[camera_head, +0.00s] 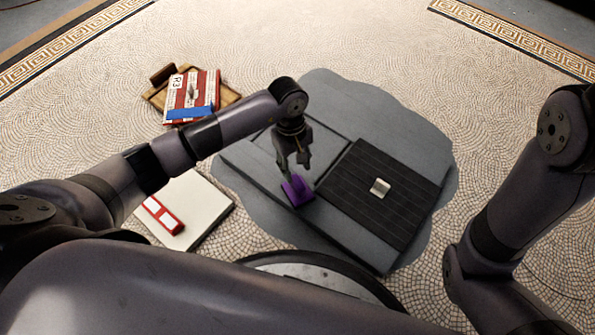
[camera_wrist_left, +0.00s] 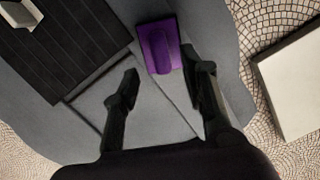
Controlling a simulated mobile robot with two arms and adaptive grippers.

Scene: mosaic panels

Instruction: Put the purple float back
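The purple float (camera_head: 297,191) lies on the grey panel area near its front edge, just left of the dark ribbed panel (camera_head: 410,185). It has a raised handle, and in the left wrist view the float (camera_wrist_left: 158,45) lies just beyond my fingertips. My left gripper (camera_head: 292,162) is above it, pointing down. In the left wrist view my left gripper (camera_wrist_left: 159,68) is open with nothing held; the right-hand finger is close beside the float's edge. Contact cannot be told. My right arm shows at the right, but its gripper is out of view.
A small beige block (camera_head: 380,187) sits on the dark panel. A white board (camera_head: 208,212) with a red-and-white object (camera_head: 163,214) lies left. Behind it a wooden tray (camera_head: 232,97) holds a red-and-white box (camera_head: 205,84) and a blue piece (camera_head: 188,113). Mosaic floor is clear beyond.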

